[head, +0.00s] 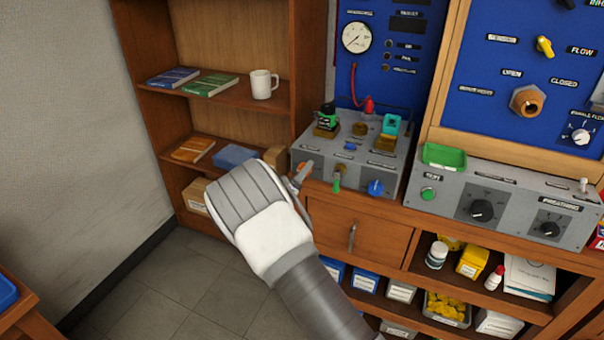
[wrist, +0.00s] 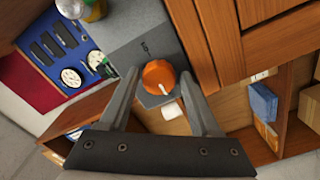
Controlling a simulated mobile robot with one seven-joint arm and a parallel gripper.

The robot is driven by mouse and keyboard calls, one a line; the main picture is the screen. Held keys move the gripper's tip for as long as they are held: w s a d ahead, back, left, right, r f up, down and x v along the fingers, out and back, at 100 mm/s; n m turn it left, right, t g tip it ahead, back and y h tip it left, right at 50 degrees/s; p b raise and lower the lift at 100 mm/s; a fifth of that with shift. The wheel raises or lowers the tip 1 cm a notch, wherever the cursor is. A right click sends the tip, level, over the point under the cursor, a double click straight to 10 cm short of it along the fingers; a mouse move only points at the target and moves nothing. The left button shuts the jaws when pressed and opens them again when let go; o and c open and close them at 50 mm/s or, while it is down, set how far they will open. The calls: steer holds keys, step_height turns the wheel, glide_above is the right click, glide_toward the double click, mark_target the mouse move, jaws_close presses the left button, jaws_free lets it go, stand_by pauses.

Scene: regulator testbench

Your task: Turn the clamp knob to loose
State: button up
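An orange knob (wrist: 158,73) with a small pale mark sits on the face of a grey test box, between my fingertips in the wrist view. In the head view, it shows as a bit of orange (head: 307,166) at the left end of the box's front, partly hidden by my gripper. The label by it is too small to read, so I cannot confirm it is the clamp knob. My gripper (wrist: 159,74) is open, one finger on either side of the knob, with narrow gaps apparent. It also shows in the head view (head: 299,176), left of the box.
The grey test box (head: 318,156) also carries a green lever (head: 337,184) and a blue knob (head: 375,188) on its front. A wooden drawer (head: 350,232) is below. Shelves with books and a white mug (head: 263,84) stand behind left. A grey control panel (head: 452,203) is right.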

steer(key=v, duration=1.7)
steer(key=shift+s+p, duration=0.25)
steer(key=shift+p, duration=0.15)
steer(key=shift+r, duration=0.1)
steer(key=w+d+r+m+g+y+p, duration=0.25)
steer(key=w+r+y, duration=0.25)
steer(key=r, duration=0.6)
steer(key=s+d+r+m+g+y, duration=0.2)
steer(key=s+d+r+g+y, duration=0.3)
steer(key=r, duration=0.5)
steer(key=s+d+r+m+g+h+p, duration=0.1)
steer(key=s+d+r+g+h, duration=0.1)
steer(key=s+d, duration=0.7)
steer(key=s+d+r+m+g+h+p, duration=0.1)
steer(key=s+d, duration=0.8)
steer(key=s, duration=0.9)
steer(key=shift+s+r+m+g+h+p, duration=0.35)
steer(key=shift+r+m+g+h, duration=0.1)
steer(key=shift+r, duration=0.25)
